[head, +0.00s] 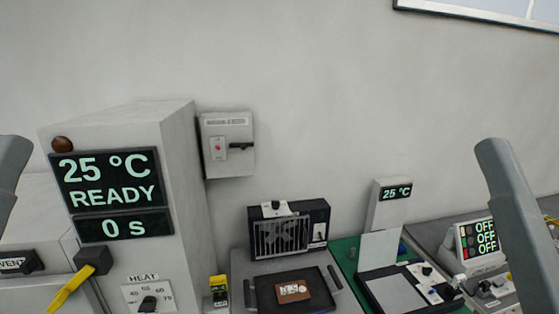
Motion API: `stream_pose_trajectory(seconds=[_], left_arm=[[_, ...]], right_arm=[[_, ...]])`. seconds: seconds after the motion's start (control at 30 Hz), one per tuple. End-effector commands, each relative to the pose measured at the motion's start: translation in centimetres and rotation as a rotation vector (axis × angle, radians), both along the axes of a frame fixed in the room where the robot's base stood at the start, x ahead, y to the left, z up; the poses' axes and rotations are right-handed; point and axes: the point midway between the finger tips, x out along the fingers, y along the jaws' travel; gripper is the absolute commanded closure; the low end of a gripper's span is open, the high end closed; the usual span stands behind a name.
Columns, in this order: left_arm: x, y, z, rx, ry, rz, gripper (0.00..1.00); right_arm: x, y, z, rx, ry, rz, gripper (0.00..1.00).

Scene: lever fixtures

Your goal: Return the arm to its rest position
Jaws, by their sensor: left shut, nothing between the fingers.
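A grey rounded link of my left arm stands at the left edge of the head view, and a similar link of my right arm rises at the right. I can make out no gripper fingers of either arm in this view. Both links stand apart, with the fixtures between them. A yellow lever (68,288) on a black pivot block sticks out down and to the left from the front of the grey cabinet (185,170). The cabinet's display (108,185) reads 25 °C, READY and 0 s.
A HEAT dial (149,302) and a VENT knob (22,262) sit low left. A wall switch box (228,145) hangs behind. A black tray (262,297) holds a brown block (293,291) before a grilled unit (282,237). A panel (480,239) shows OFF.

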Motion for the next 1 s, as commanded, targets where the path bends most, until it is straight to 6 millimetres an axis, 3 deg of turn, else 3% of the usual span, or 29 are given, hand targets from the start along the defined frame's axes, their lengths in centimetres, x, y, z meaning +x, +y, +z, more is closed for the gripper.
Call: stream_pose_trajectory(seconds=[0.03,0.3,0.4,1.0], left_arm=[[-0.1,0.0,5.0,-0.006,-0.004,-0.007,1.00],[0.1,0.0,15.5,-0.008,0.001,-0.012,1.00],[0.1,0.0,17.6,-0.008,0.002,-0.012,1.00],[0.1,0.0,17.8,-0.009,0.002,-0.014,1.00]], right_arm=[[-0.1,0.0,5.0,0.000,-0.004,0.000,0.01],[-0.1,0.0,15.7,0.000,-0.007,0.000,0.01],[-0.1,0.0,17.8,0.000,-0.007,0.000,0.01],[-0.1,0.0,18.0,0.000,-0.006,0.000,0.01]])
